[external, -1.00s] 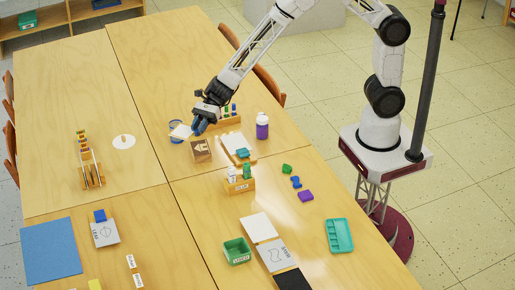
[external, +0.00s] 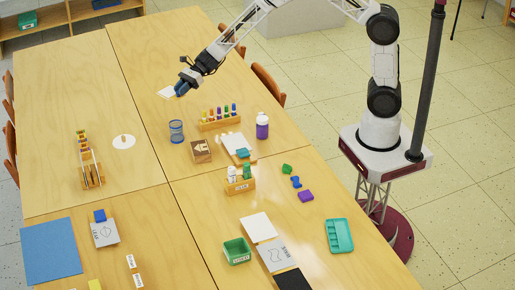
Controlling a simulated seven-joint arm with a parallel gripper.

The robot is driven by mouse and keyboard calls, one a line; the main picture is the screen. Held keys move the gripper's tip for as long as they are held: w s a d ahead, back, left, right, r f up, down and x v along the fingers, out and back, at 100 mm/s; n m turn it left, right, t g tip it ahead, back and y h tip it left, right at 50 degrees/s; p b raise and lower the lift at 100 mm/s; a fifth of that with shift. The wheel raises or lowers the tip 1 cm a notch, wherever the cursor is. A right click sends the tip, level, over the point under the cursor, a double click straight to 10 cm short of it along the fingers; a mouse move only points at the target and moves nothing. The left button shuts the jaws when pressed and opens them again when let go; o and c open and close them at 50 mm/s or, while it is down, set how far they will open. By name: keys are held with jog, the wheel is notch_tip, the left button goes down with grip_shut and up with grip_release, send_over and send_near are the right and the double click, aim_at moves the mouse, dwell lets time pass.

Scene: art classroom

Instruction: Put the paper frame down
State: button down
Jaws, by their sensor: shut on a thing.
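The paper frame (external: 166,93) is a small pale, flat piece at the fingertips of my gripper (external: 179,90). My gripper is shut on it, and the dark fingers hide its right side. It shows over the bare far part of the wooden table (external: 140,50), beyond the other items. I cannot tell whether the frame touches the table or hangs just above it.
A blue cylindrical container (external: 177,131), a rack of coloured pegs (external: 220,119), a brown house-picture block (external: 201,150) and a purple bottle (external: 262,126) stand nearer the camera. Chairs (external: 268,84) line the right edge. The table around the gripper is clear.

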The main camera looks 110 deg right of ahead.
send_over(184, 118)
jog(key=shift+h, duration=0.4)
jog(key=shift+d+f, duration=0.15)
jog(key=shift+f, duration=1.15)
jog(key=shift+d+f, duration=0.1)
jog(key=shift+f, duration=1.2)
jog(key=shift+f, duration=0.1)
jog(key=shift+f, duration=3.05)
jog(key=shift+f, duration=1.85)
jog(key=shift+f, duration=0.1)
